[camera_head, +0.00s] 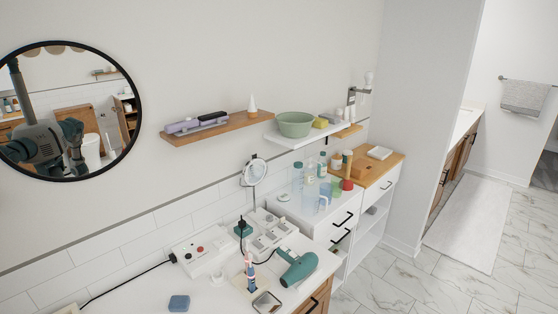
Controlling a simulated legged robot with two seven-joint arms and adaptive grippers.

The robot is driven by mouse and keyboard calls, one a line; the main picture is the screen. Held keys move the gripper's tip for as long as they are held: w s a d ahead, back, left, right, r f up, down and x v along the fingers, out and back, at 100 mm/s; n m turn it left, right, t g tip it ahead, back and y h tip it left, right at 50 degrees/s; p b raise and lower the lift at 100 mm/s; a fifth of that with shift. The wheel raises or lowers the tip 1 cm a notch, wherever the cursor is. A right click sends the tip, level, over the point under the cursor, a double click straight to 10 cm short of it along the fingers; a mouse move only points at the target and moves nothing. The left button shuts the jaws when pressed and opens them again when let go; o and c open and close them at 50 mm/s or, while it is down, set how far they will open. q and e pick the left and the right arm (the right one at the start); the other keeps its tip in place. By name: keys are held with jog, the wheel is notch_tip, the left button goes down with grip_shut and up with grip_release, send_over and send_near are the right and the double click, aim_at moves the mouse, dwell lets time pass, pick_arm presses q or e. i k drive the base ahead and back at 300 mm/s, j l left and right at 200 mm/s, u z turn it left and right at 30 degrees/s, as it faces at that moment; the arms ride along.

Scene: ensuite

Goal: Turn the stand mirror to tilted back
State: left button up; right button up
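The stand mirror is a small round mirror (255,171) with a pale frame, near the wall behind the counter. Its face looks close to upright and turned toward me; its exact tilt is hard to tell at this size. Its lower stand and base are not clearly visible among the items around it. Neither of my grippers shows directly in the head view. Parts of my body show only as a reflection in the large round wall mirror (100,85), where the gripper states cannot be read.
The white counter (130,298) holds a teal hair dryer (299,268), a power strip (200,251), a blue block (179,303) and a toothbrush holder. A wooden shelf (218,129) and a white shelf with a green bowl (295,124) project above. Bottles stand on the white cabinet at right.

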aim_at(253, 172)
jog(key=i+l+u, duration=0.35)
jog(key=l, duration=0.2)
jog(key=i+l+u, duration=0.35)
jog(key=l, duration=0.35)
jog(key=i+l+u, duration=0.2)
jog(key=l, duration=0.15)
jog(key=l+u, duration=0.15)
jog(key=l, duration=0.25)
jog(key=i, duration=0.05)
